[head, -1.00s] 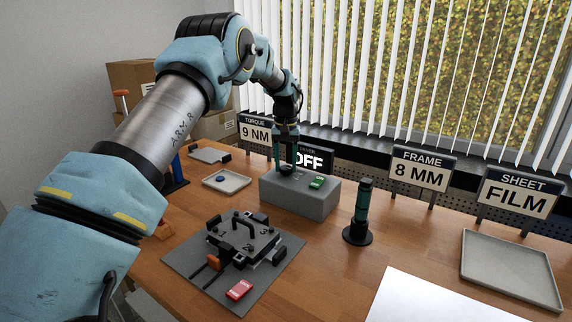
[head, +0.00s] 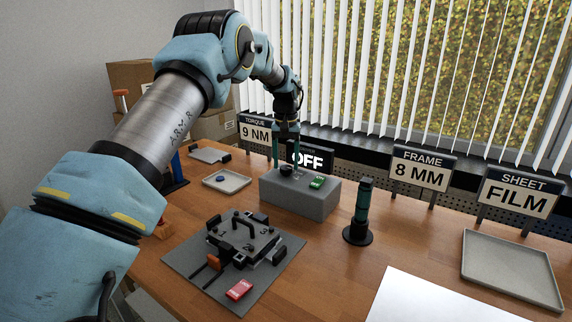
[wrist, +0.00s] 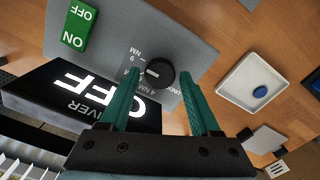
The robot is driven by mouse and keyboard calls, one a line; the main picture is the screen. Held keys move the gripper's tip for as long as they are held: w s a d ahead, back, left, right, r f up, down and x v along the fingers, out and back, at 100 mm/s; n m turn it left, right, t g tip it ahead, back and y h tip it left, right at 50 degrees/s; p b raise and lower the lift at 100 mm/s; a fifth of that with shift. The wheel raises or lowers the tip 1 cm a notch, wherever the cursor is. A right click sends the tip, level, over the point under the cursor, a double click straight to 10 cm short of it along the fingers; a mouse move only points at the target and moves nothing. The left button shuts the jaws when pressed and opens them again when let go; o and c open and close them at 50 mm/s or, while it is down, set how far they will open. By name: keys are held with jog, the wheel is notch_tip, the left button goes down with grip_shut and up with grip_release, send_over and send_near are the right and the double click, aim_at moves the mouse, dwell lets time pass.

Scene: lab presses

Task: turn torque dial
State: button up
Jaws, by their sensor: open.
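The torque dial (head: 286,170) is a small black knob on top of a grey box (head: 312,202). In the wrist view the dial (wrist: 159,73) shows a white pointer mark, with printed NM labels beside it. My gripper (head: 287,163) is over the dial end of the box. In the wrist view my gripper (wrist: 164,84) has its two green fingers apart, one toward each side of the dial, and nothing is held between them. I cannot tell how far the tips are above the box top. The torque sign (head: 255,132) reads 9 NM.
A green ON/OFF switch (head: 317,182) sits on the same box. The driver sign (head: 311,159) behind it reads OFF. A dark green driver (head: 363,208) stands upright to the right. A clamp fixture (head: 243,240) and a tray with a blue part (head: 226,181) are nearby.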

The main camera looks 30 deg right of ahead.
aim_at(286, 168)
notch_tip(286, 168, up, 10)
jog(key=b, duration=0.2)
dwell(0.5)
jog(key=a+f+n, duration=0.2)
jog(key=a+n, duration=0.1)
jog(key=a, duration=2.1)
jog(key=s+a+f+n, duration=0.1)
jog(key=s+a+f, duration=0.2)
jog(key=s+a, duration=0.6)
jog(key=s+a+f+n+t, duration=0.1)
jog(key=s+a+f+n, duration=0.1)
jog(key=s+a, duration=0.8)
jog(key=shift+s+a+f+t, duration=0.3)
jog(key=shift+a+f, duration=0.5)
jog(key=shift+a, duration=0.35)
